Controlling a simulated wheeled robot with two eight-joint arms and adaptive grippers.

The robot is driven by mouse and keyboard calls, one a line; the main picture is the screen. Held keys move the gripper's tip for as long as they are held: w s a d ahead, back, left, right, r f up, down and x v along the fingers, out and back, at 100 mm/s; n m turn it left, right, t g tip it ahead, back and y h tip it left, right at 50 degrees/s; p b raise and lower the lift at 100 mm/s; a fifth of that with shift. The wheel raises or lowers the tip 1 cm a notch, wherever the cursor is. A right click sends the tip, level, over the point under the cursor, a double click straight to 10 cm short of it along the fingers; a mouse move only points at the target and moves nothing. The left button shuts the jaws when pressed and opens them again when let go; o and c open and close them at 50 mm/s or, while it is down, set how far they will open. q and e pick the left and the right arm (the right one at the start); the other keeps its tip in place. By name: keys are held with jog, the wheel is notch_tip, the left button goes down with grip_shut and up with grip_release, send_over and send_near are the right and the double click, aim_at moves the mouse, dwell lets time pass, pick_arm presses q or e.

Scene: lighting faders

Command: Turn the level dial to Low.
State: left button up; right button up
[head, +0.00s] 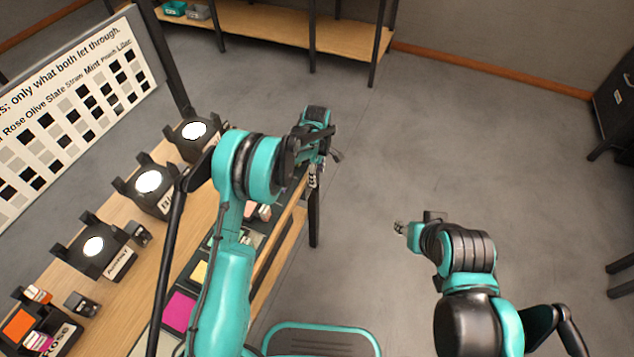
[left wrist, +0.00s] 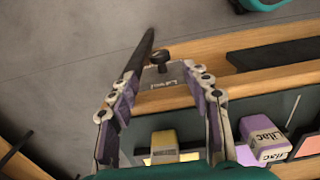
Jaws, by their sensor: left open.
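In the left wrist view a small black knob (left wrist: 160,58), which looks like the level dial, stands at the table's edge. A grey plate (left wrist: 166,84) with small lettering lies beside it; I cannot read its marks or the dial's setting. My left gripper (left wrist: 161,75) is open, its fingers spread to either side of the plate and knob. I cannot tell whether they touch. In the head view the left gripper (head: 313,172) is over the table's far right end, and I cannot make out the dial there. My right gripper (head: 400,228) is over the floor, away from the table; its jaws are too small to judge.
A yellow block (left wrist: 164,143) and a block marked Lilac (left wrist: 262,137) sit on a dark tray near my left fingers. Several black lamp stands (head: 148,183) line the wooden table, with a chart board (head: 75,110) behind. Floor (head: 390,150) right of the table is clear.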

pick_arm(q)
notch_tip(320, 180, down, 7)
jog(key=b, duration=0.2)
jog(key=shift+f+b, duration=0.1)
jog(key=shift+b, duration=0.25)
grip_shut()
